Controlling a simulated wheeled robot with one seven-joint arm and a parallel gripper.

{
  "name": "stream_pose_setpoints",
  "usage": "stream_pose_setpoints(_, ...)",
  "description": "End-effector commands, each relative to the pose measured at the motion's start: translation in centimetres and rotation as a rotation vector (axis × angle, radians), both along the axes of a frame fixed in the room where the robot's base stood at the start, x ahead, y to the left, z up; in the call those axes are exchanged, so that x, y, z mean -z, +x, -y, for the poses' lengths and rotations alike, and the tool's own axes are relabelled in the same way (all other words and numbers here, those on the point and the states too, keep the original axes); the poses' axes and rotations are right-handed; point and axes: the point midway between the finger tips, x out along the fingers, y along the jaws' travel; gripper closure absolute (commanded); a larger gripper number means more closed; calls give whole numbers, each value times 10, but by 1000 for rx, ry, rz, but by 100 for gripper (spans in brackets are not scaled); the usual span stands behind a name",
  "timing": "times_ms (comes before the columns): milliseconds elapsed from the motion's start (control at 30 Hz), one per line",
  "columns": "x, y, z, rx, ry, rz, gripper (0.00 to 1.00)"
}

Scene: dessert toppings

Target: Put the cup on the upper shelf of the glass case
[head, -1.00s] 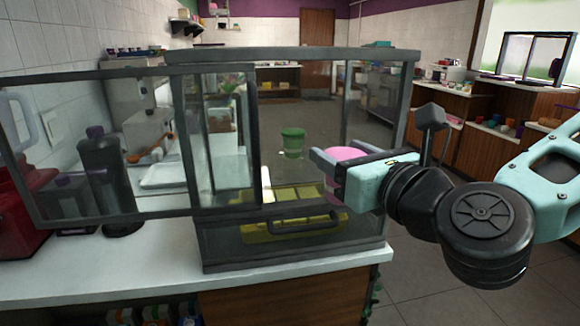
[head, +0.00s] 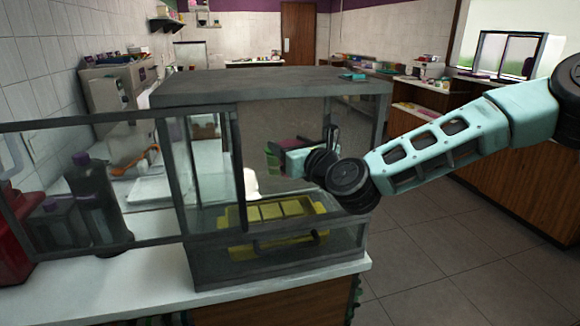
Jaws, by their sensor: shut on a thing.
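The glass case (head: 260,87) stands on the white counter, with its dark frame and its sliding pane pushed out to the left. My gripper (head: 275,151) reaches in through the open right part of the front, at upper-shelf height. It is shut on the pink cup (head: 296,142), of which only a small strip shows behind the jaws. I cannot tell whether the pink cup touches the shelf or the green cup.
A yellow tray (head: 236,216) with light blocks fills the lower level of the case. A dark bottle (head: 99,205) and a red appliance (head: 14,225) stand on the counter at left. A teal item (head: 352,76) lies on the case top.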

Motion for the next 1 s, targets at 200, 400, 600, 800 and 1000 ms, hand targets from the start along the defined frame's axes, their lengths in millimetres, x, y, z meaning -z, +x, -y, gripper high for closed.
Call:
stream_pose_setpoints(200,26,2,-1,0,-1,-1,68)
stream_pose_setpoints(400,45,1,-1,-1,-1,-3,68)
stream_pose_setpoints(600,66,4,-2,0,-1,-1,68)
stream_pose_setpoints(800,70,6,-1,1,1,0,68)
stream_pose_setpoints(1000,74,6,-1,1,1,0,68)
